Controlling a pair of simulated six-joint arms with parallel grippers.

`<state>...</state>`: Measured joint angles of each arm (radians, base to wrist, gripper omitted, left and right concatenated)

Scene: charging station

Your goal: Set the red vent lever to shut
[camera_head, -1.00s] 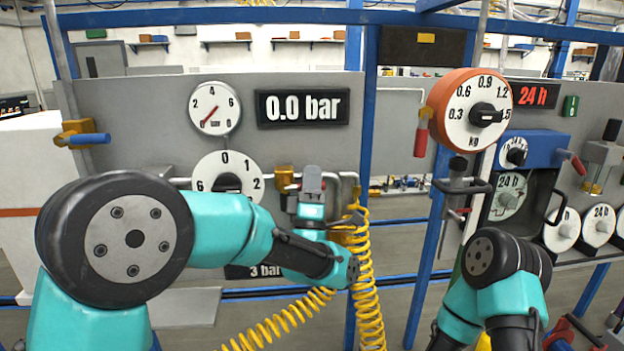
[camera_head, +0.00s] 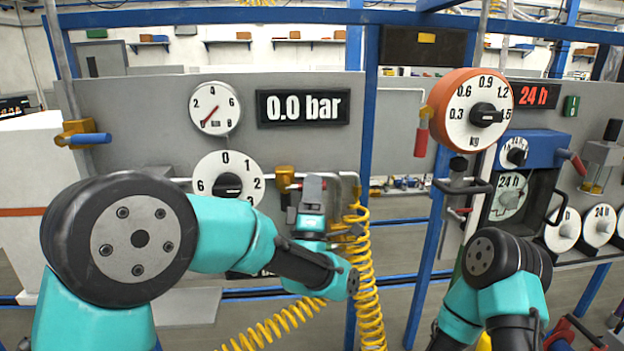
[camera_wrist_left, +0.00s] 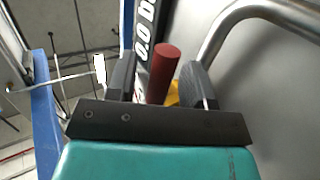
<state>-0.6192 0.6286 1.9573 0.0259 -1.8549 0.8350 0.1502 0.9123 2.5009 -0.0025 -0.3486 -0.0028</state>
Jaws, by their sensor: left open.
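In the left wrist view a red lever (camera_wrist_left: 164,70) stands between the two dark fingers of my left gripper (camera_wrist_left: 156,74), with a bit of yellow behind its base. The fingers are apart; I cannot tell whether either touches the lever. In the head view my left gripper (camera_head: 312,186) is in front of the panel, just right of a brass valve (camera_head: 285,178) on the pipe. It seems to hide the lever there. Another red handle (camera_head: 421,138) hangs from a pipe farther right. My right gripper is outside the views.
A round gauge (camera_head: 214,108) and a display reading 0.0 bar (camera_head: 302,108) are above. A numbered dial (camera_head: 228,164) is left of the gripper. A yellow coiled hose (camera_head: 366,275) hangs close by. A bent grey pipe (camera_wrist_left: 225,28) runs near the fingers in the wrist view.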

